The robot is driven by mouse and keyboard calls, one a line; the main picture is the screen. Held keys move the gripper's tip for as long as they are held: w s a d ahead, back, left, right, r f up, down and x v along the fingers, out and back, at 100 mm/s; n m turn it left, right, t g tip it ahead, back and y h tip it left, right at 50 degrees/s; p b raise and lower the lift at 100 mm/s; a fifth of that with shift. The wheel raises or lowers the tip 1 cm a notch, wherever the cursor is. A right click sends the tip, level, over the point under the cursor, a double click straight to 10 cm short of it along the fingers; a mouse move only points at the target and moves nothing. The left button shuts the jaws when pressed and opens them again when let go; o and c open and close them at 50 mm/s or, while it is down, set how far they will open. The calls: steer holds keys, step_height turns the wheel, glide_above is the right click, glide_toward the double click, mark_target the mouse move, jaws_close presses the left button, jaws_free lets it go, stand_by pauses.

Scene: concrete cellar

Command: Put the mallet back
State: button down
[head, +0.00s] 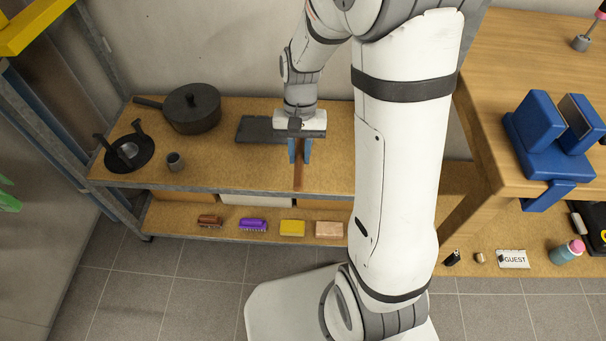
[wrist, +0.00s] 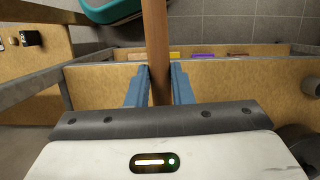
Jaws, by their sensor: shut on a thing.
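My gripper (head: 299,158) is over the middle of the upper shelf, with its blue fingers on either side of a brown wooden handle, which I take for the mallet (head: 298,176). In the wrist view the fingers (wrist: 160,88) close on the handle (wrist: 159,45), which runs straight up out of the picture. I cannot make out the mallet's head in either view.
Brushes and blocks lie below. A workbench (head: 500,65) with a blue vise (head: 545,140) stands right.

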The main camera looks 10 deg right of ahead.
steer(key=shift+s+a+f+m+b, duration=0.15)
steer(key=shift+s+f+b, duration=0.3)
steer(key=shift+f+b, duration=0.4)
steer(key=shift+s+a+f+m+b, duration=0.15)
steer(key=shift+s+f+b, duration=0.3)
steer(key=shift+f+b, duration=0.4)
step_height(320, 180, down, 10)
steer(key=b, duration=0.3)
steer(key=shift+b, duration=0.4)
steer(key=c, duration=1.3)
jaws_free()
steer(key=shift+s+d, duration=0.1)
steer(key=shift+r, duration=0.15)
